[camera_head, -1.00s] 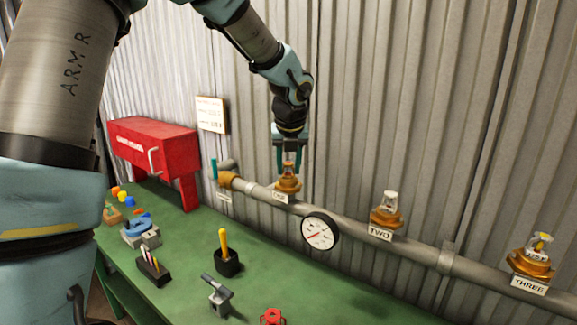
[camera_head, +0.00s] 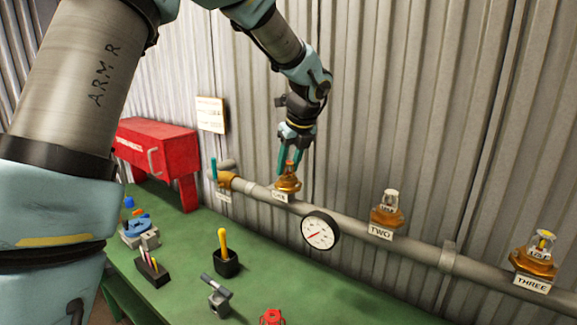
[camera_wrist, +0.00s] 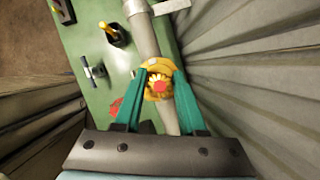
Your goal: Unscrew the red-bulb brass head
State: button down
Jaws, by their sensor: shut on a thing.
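The red-bulb brass head (camera_head: 287,180) sits on the grey pipe (camera_head: 350,228) at the leftmost outlet, above a small white label. In the wrist view its red bulb and brass body (camera_wrist: 158,86) lie between the two teal fingers. My gripper (camera_head: 287,166) comes down from above, tilted, and is shut on the head. The wrist view shows my gripper (camera_wrist: 158,88) with a finger on each side of the brass. The head is still seated on the pipe. The thread under it is hidden.
Two more brass heads, at TWO (camera_head: 387,212) and THREE (camera_head: 537,256), stand along the pipe. A gauge (camera_head: 320,230) hangs in front of it. The corrugated wall is close behind. A red box (camera_head: 158,158) and small tools stand on the green bench (camera_head: 185,290).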

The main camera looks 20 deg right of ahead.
aim_at(288, 161)
dwell(0.3)
jog(key=n+y+p, duration=0.1)
jog(key=n, duration=0.1)
jog(key=shift+r+n, duration=0.15)
jog(key=shift+n, duration=0.15)
jog(key=n, duration=0.1)
jog(key=n+y, duration=0.1)
jog(key=shift+f+n+g, duration=0.2)
jog(key=shift+n+g, duration=0.1)
jog(key=c, duration=1)
grip_release()
jog(key=shift+a, duration=0.1)
jog(key=shift+c, duration=0.2)
grip_shut()
jog(key=shift+r, duration=0.1)
jog(key=shift+r, duration=0.25)
jog(key=shift+r, duration=1.05)
jog(key=shift+r, duration=0.3)
